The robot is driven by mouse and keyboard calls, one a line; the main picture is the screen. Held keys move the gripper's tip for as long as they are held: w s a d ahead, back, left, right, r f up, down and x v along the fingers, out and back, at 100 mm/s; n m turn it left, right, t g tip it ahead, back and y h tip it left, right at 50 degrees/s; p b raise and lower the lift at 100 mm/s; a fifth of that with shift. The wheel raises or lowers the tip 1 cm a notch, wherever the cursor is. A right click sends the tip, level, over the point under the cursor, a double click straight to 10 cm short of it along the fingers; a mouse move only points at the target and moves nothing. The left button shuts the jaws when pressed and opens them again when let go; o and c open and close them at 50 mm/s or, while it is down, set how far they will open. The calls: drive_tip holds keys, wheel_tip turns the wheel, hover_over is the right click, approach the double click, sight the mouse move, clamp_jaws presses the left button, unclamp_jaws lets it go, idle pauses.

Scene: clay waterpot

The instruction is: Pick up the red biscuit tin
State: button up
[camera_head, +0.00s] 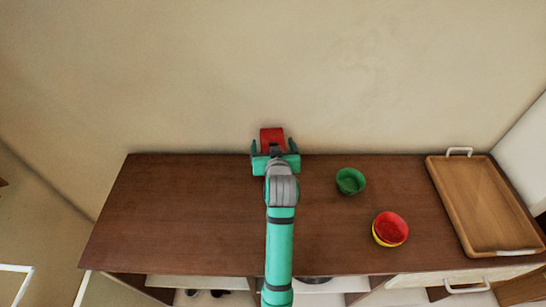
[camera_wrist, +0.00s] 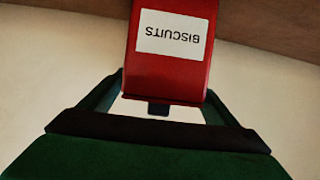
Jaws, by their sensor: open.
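The red biscuit tin (camera_head: 272,137) is at the back edge of the brown counter, by the wall, in the head view. In the wrist view the tin (camera_wrist: 172,72) fills the upper middle, with a white label reading BISCUITS upside down; its far end is cut off at the top edge. My gripper (camera_head: 274,148) is open at the tin, with one finger on each side of it in the head view. The wrist view also shows my gripper (camera_wrist: 163,106) with its fingers on either side of the tin's near end. Contact with the tin cannot be told.
A green bowl (camera_head: 350,181) stands right of my arm. A red bowl (camera_head: 391,228) sits in a yellow one (camera_head: 376,239) nearer the front. A wooden tray (camera_head: 482,208) with white handles lies at the right end. The left half of the counter (camera_head: 180,215) is clear.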

drive_tip(key=c, duration=1.8)
drive_tip(key=shift+r, duration=0.2)
